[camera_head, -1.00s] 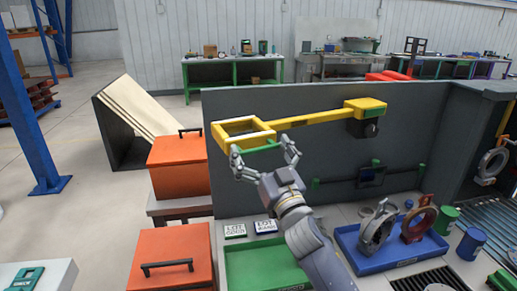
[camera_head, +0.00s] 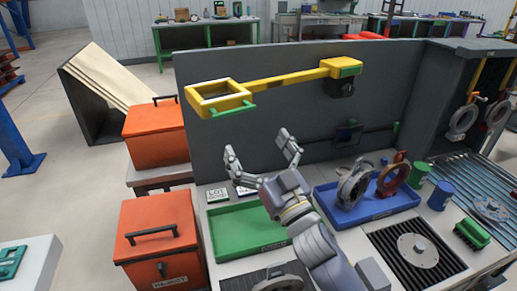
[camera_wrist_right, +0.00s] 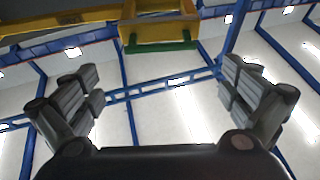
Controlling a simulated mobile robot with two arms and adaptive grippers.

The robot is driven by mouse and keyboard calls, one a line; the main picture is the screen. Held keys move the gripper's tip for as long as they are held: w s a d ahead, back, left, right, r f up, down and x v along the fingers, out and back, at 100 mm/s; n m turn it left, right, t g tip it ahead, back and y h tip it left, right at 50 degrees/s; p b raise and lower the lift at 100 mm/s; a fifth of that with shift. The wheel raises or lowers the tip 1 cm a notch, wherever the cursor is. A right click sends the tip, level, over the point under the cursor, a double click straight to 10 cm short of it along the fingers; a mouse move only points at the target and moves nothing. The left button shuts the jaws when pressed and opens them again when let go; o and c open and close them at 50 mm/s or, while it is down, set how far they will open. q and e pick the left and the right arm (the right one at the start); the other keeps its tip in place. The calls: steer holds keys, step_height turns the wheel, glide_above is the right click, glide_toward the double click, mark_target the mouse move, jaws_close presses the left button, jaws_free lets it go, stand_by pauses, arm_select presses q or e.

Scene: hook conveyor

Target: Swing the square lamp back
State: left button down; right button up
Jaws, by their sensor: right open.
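The square lamp (camera_head: 198,103) is a yellow square frame on a long yellow arm (camera_head: 285,79), which runs left from a green-topped mount (camera_head: 346,68) on the dark panel. A green handle (camera_head: 233,111) lies along the frame's front edge. My right gripper (camera_head: 258,143) is open and empty, below and slightly right of the handle, apart from it. In the right wrist view the handle (camera_wrist_right: 160,47) and the lamp frame (camera_wrist_right: 158,31) show above and between the spread fingers. My left gripper is not in view.
The dark panel (camera_head: 290,125) stands behind the bench. Orange bins (camera_head: 155,135) stand at the left. A green tray (camera_head: 245,230) and a blue tray (camera_head: 365,208) with ring-shaped parts lie on the bench below my right arm. A conveyor (camera_head: 485,180) is at the right.

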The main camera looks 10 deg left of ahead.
steer(key=shift+s+d+f, duration=0.2)
steer(key=shift+s+d, duration=0.1)
steer(key=shift+s, duration=0.1)
steer(key=shift+d+f, duration=0.1)
